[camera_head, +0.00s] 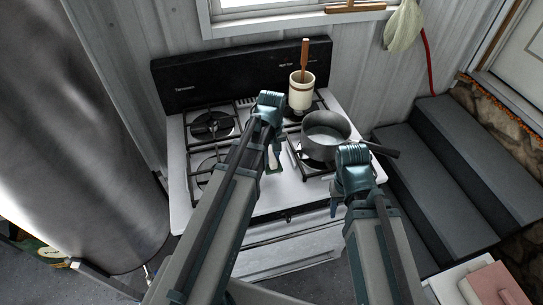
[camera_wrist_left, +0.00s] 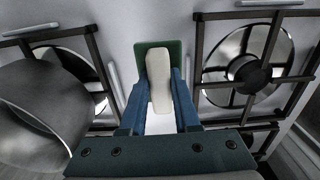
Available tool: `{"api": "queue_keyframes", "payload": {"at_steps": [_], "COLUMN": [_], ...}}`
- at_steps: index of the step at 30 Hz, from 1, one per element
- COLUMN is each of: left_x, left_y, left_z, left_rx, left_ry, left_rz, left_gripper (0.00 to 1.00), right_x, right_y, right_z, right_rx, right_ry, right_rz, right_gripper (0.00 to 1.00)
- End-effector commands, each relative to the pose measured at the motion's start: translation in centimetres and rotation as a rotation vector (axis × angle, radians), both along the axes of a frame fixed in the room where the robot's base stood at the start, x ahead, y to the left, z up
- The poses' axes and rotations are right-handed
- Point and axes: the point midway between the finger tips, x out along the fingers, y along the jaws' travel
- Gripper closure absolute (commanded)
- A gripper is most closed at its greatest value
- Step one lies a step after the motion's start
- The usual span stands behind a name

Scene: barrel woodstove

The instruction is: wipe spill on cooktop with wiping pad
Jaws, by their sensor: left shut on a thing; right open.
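The white cooktop (camera_head: 230,207) lies in front of me with black grates on both sides. My left gripper (camera_head: 271,150) is shut on the wiping pad, above the bare strip between the grates. The pad's cream handle (camera_wrist_left: 159,80) sits between the fingers in the left wrist view, and its green base (camera_wrist_left: 143,62) shows beyond them. I cannot tell whether the pad touches the cooktop. My right gripper (camera_head: 336,203) is open near the cooktop's front right edge, with nothing seen in it. I cannot make out a spill; my left arm and the pad hide part of the surface.
A grey pot (camera_head: 326,131) stands on the right grates, its handle pointing right; it also shows in the left wrist view (camera_wrist_left: 40,110). A cream crock (camera_head: 301,93) with a wooden-handled tool stands behind it. Dark steps (camera_head: 440,160) rise at the right.

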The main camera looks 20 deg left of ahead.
Motion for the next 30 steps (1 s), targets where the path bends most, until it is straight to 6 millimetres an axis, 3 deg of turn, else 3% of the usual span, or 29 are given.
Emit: {"api": "queue_keyframes", "payload": {"at_steps": [2, 14, 24, 30], "left_x": [0.0, 0.0, 0.0, 0.0], "left_y": [0.0, 0.0, 0.0, 0.0], "left_z": [1.0, 1.1, 3.9, 3.8], "left_rx": [0.0, 0.0, 0.0, 0.0], "left_ry": [0.0, 0.0, 0.0, 0.0], "left_rz": [0.0, 0.0, 0.0, 0.0], "left_gripper": [1.0, 1.0, 1.0, 1.0], "right_x": [0.0, 0.0, 0.0, 0.0], "right_y": [0.0, 0.0, 0.0, 0.0], "right_z": [1.0, 1.1, 3.9, 3.8], "right_rx": [0.0, 0.0, 0.0, 0.0], "right_ry": [0.0, 0.0, 0.0, 0.0], "right_rz": [0.0, 0.0, 0.0, 0.0], "right_gripper": [0.5, 0.5, 0.5, 0.5]}}
